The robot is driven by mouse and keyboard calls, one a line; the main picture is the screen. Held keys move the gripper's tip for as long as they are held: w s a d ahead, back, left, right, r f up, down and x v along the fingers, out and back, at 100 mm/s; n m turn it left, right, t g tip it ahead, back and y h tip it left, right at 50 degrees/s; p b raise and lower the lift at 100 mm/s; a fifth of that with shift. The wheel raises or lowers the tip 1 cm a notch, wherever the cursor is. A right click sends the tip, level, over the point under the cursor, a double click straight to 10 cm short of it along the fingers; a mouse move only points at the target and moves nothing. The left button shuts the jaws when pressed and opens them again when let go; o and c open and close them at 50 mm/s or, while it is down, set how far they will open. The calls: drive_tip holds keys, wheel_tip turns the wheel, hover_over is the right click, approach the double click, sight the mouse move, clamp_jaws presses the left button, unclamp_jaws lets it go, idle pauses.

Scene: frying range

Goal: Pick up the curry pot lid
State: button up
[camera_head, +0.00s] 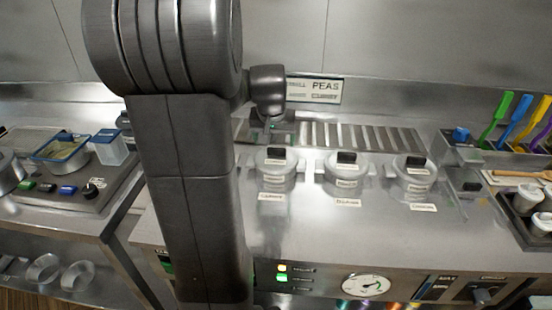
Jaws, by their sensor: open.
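Three lidded metal pots sit in a row in the steel counter, each lid with a black knob. The label in front of the left pot seems to read curry, though the print is small. Its curry pot lid (277,166) is pale metal and lies on the pot. My gripper (270,138) is behind and slightly above this lid, partly hidden by my arm. It is open and appears apart from the lid, with nothing seen in it. My large dark arm covers the counter left of the pot.
The middle pot lid (346,169) and right pot lid (414,172) stand close on the right. A slotted steel grate (362,137) lies behind. Colored utensils (516,121) and small cups (527,199) are at far right. A fryer basket (60,148) is at left.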

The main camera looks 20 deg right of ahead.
sight(277, 149)
drive_tip(key=shift+d+p+x, duration=0.1)
drive_tip(key=shift+p+x, duration=0.05)
drive_tip(key=shift+x, duration=1.2)
drive_tip(key=shift+d+p+x, duration=0.15)
drive_tip(key=shift+x, duration=1.15)
drive_tip(key=shift+r, duration=0.1)
drive_tip(key=shift+c, duration=0.5)
drive_tip(key=c, duration=1)
